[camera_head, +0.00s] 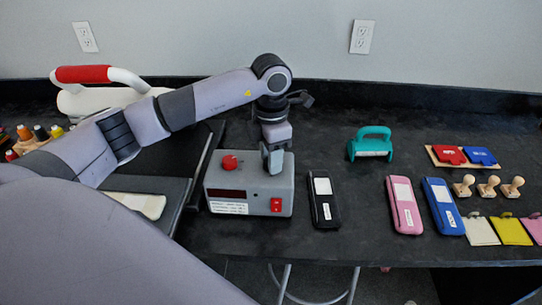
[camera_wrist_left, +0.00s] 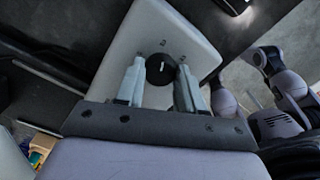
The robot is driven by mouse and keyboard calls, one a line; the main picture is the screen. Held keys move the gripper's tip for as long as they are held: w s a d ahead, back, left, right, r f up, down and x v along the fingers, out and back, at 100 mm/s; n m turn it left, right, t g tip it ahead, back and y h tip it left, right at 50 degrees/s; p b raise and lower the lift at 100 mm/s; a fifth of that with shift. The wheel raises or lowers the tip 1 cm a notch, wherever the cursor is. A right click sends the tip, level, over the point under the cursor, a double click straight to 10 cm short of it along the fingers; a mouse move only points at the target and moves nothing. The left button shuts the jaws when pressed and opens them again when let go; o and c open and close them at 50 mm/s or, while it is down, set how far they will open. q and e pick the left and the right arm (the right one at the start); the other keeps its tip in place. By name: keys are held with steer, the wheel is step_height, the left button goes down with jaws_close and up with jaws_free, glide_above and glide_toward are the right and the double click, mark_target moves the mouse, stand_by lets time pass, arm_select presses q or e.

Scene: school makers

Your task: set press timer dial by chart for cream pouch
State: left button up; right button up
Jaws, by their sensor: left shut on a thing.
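The grey timer box (camera_head: 205,184) stands on the black counter. It has a red knob on top, a dark display, a red switch and a white chart label (camera_head: 228,207) with print too small to read. My left gripper (camera_head: 273,160) reaches down onto the right part of its top. In the left wrist view, its two fingers are shut on a small black dial (camera_wrist_left: 160,68) with a white pointer mark. Marks around the dial are too small to read. A cream pouch (camera_head: 140,203) lies on the press at the left. My right gripper is not in view.
The press with its red-and-white handle (camera_head: 84,74) stands left of the box. Black (camera_head: 324,205), pink (camera_head: 404,205) and blue (camera_head: 443,205) cases lie to the right.

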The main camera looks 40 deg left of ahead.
arm_select(q)
steer(key=m+b, duration=0.2)
steer(key=m, duration=0.3)
steer(key=shift+m+b, duration=0.35)
steer(key=shift+m, duration=0.05)
steer(key=m+b, duration=0.1)
steer(key=m, duration=0.4)
steer(key=shift+b, duration=0.4)
steer(key=shift+m, duration=0.3)
steer(key=o, duration=1)
steer(key=shift+o, duration=0.2)
steer(key=shift+r, duration=3.6)
steer(key=shift+s, duration=0.1)
